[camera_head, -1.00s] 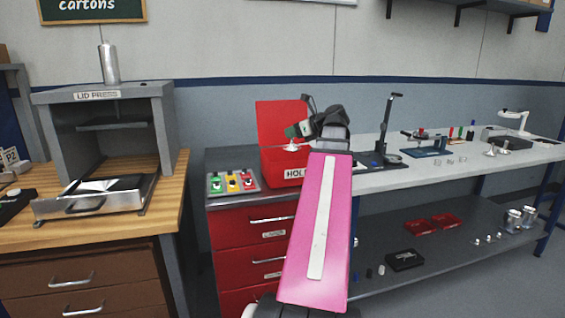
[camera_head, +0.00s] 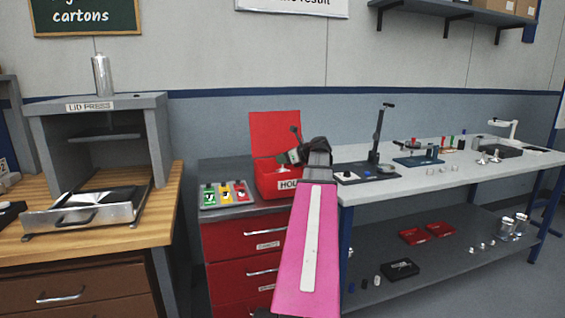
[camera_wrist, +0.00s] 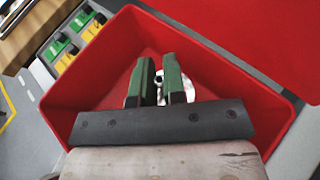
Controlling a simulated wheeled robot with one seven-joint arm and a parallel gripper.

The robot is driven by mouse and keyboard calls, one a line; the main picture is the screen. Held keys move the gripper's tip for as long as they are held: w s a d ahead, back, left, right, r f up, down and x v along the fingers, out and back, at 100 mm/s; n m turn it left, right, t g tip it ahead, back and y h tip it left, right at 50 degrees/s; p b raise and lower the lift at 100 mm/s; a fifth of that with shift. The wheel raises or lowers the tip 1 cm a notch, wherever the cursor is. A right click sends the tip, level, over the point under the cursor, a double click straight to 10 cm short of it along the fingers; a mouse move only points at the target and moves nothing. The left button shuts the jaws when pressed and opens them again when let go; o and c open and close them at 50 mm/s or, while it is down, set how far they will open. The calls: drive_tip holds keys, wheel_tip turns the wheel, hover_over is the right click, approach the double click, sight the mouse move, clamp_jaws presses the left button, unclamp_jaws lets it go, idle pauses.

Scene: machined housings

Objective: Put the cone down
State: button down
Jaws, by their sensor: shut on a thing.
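In the wrist view, my gripper (camera_wrist: 158,78) has its two green fingers close together, pointing down into the red box. A pale shiny piece of the cone (camera_wrist: 189,90) shows beside and behind the right finger; the rest is hidden by the fingers. The red box (camera_wrist: 100,65) surrounds the fingers, and its floor looks otherwise empty. In the head view, my gripper (camera_head: 283,158) is at the opening of the same red box (camera_head: 268,182), whose lid stands up behind. The cone cannot be made out there. Whether it touches the box floor I cannot tell.
The lid press (camera_head: 100,120) stands on the wooden bench at left. The grey bench at right holds a stand (camera_head: 377,140) and several small metal parts (camera_head: 490,157).

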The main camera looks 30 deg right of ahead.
drive_tip(key=shift+f, duration=0.45)
drive_tip(key=shift+f, duration=0.1)
drive_tip(key=shift+f, duration=0.3)
drive_tip(key=shift+f, duration=0.2)
drive_tip(key=c, duration=1.2)
unclamp_jaws()
